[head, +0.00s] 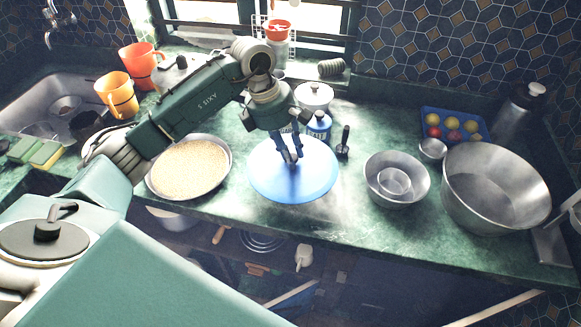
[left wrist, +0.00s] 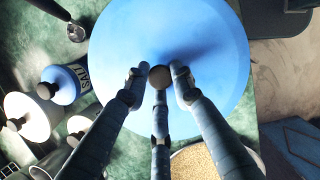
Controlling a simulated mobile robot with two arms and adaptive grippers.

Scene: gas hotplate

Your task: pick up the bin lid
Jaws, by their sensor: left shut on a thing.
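The bin lid is a round, light blue disc (head: 275,185) on the green counter, in the middle of the head view. It fills the upper middle of the left wrist view (left wrist: 205,45). A small dark round knob (left wrist: 160,77) stands at its centre. My left gripper (head: 291,160) points down at the lid's middle, and its fingers (left wrist: 160,85) are closed around the knob. Whether the lid is clear of the counter I cannot tell. My right gripper is not in view.
A pan of grain (head: 190,168) stands close left of the lid. Nested metal bowls (head: 410,195) and a large metal pot (head: 495,190) stand to the right. A blue jar (head: 319,127) and a white lidded pot (head: 314,97) stand behind. The counter's front edge is close in front.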

